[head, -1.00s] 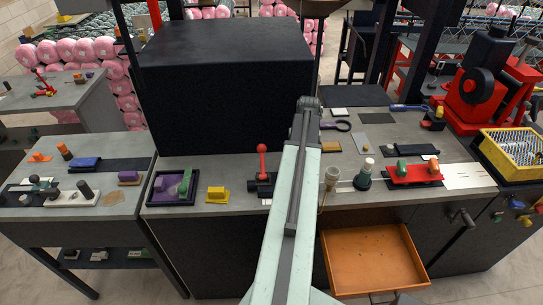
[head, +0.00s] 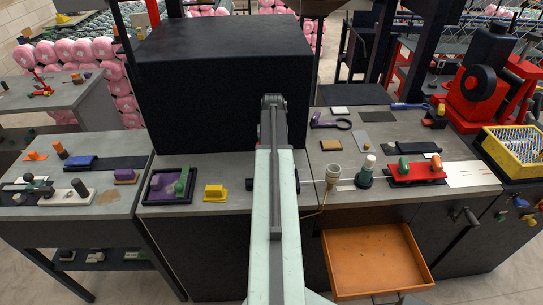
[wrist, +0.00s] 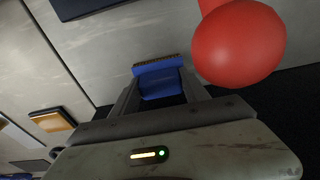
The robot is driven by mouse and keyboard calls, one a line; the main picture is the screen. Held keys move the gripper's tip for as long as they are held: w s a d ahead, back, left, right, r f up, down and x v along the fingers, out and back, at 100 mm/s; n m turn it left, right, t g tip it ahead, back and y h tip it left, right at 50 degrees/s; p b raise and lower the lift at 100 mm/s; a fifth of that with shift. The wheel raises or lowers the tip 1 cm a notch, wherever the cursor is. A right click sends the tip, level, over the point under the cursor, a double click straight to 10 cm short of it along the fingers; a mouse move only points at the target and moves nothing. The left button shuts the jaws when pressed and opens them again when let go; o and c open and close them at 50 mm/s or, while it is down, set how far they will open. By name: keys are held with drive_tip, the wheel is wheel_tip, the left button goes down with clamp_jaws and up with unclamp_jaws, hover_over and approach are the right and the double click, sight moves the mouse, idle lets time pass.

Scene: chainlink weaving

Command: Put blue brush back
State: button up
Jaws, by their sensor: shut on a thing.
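My gripper (wrist: 160,93) is shut on the blue brush (wrist: 160,82), which shows in the wrist view between the two fingers with its brown bristle edge pointing away. The brush seems to be held above the grey worktop (wrist: 120,40). A red ball knob (wrist: 238,42) is close to the right of the brush in the wrist view. In the head view my arm hides the gripper and the brush, and the red knob too.
A large black box (head: 220,90) stands at the back of the worktop. A yellow block (head: 215,193) and a purple tray (head: 150,198) are to the left. A white cup-like piece (head: 333,173) and a red base (head: 415,170) are to the right. An orange drawer (head: 375,260) stands open below.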

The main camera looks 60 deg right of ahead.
drive_tip(key=shift+r, duration=0.1)
drive_tip(key=shift+f, duration=0.3)
drive_tip(key=o, duration=1.4)
drive_tip(key=shift+r, duration=0.1)
drive_tip(key=r+p, duration=0.5)
drive_tip(key=a+r+p, duration=0.1)
drive_tip(key=r+p, duration=0.1)
drive_tip(key=r, duration=0.1)
drive_tip(key=shift+s+p, duration=0.15)
drive_tip(key=shift+p, duration=0.2)
drive_tip(key=shift+f, duration=0.1)
